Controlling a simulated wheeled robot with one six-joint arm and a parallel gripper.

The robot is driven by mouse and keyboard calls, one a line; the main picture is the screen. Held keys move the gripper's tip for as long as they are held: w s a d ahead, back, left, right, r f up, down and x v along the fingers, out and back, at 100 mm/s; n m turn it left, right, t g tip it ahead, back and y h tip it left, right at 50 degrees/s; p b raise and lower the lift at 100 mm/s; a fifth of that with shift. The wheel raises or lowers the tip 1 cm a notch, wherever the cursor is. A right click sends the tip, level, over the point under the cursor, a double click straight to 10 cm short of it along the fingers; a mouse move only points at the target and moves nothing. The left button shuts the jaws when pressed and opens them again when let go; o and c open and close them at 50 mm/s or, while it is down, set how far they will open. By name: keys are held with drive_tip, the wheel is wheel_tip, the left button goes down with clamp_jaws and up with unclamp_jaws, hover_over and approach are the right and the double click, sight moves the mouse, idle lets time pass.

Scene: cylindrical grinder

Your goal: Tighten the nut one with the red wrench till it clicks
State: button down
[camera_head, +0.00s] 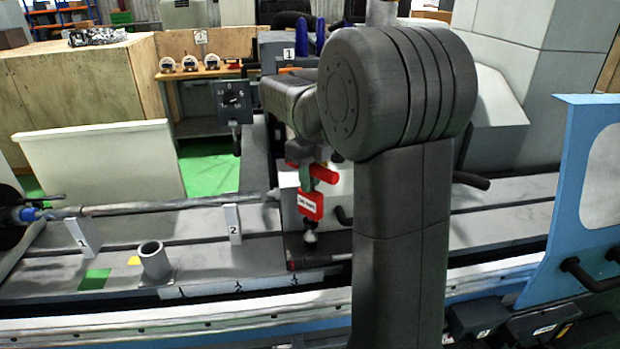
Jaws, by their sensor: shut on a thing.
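My gripper (305,165) hangs down left of my large dark arm joint, above the machine bed. It is shut on the red wrench (311,206), which shows as a red body with a white label and a red piece beside the jaws. A small rounded grey end (310,237) sits below the wrench, just above a dark part of the bed. I cannot tell whether it touches anything. Nut one is not clearly visible. Number 1 appears on an upright white plate (82,234) at left and on a tag (288,54) at the back.
The grey machine bed (200,262) carries a second numbered plate (233,223), a short hollow cylinder (154,261) and a long horizontal shaft (150,207). A blue guard (578,190) stands at right. A dial box (235,102) stands behind. My arm hides the middle right.

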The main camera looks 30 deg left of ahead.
drive_tip(key=shift+r, duration=1.85)
